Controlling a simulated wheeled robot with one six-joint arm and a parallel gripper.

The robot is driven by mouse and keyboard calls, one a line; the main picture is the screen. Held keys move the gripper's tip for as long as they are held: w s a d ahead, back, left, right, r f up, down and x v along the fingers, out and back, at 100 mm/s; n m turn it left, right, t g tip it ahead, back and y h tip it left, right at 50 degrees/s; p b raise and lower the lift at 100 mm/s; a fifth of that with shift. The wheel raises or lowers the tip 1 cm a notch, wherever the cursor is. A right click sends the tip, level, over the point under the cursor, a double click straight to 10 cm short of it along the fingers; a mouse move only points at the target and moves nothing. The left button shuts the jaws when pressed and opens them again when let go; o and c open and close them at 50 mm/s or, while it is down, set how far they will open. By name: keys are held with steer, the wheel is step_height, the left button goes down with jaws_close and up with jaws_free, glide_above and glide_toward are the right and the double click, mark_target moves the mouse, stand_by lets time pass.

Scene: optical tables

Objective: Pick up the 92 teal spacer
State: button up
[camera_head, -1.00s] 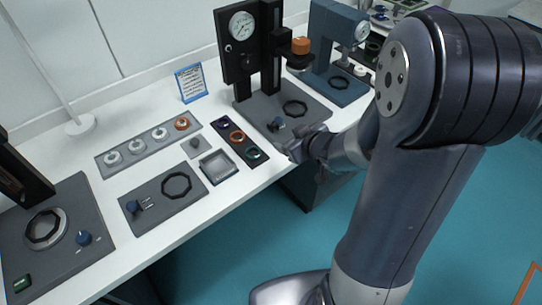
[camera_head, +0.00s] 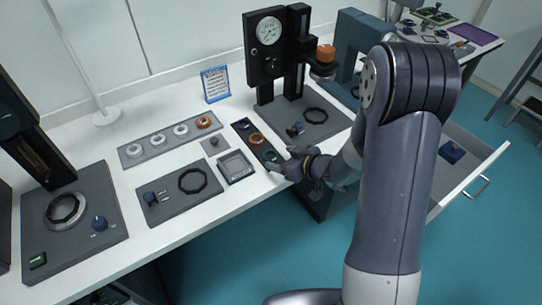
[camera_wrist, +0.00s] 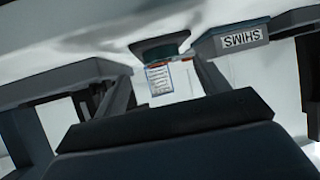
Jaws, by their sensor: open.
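The teal spacer (camera_head: 271,156) is a small ring at the near end of a dark narrow tray (camera_head: 240,124), which also holds an orange ring (camera_head: 257,138) and a purple ring (camera_head: 243,126). My gripper (camera_head: 276,168) is just in front of the teal spacer at the table's front edge; I cannot tell whether they touch. In the wrist view a dark teal round shape (camera_wrist: 160,47), probably the spacer, shows above and between my spread fingers (camera_wrist: 168,82). Nothing is seen held. The number 92 is not readable.
A grey box (camera_head: 237,168) stands left of the dark tray; the wrist view shows a SHIMS label (camera_wrist: 243,38). A black press with a gauge (camera_head: 268,55) stands behind. An open drawer (camera_head: 480,165) juts out at right.

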mark_target(272, 155)
steer(key=shift+x, duration=1.7)
steer(key=shift+s+a, duration=0.1)
steer(key=c, duration=1.1)
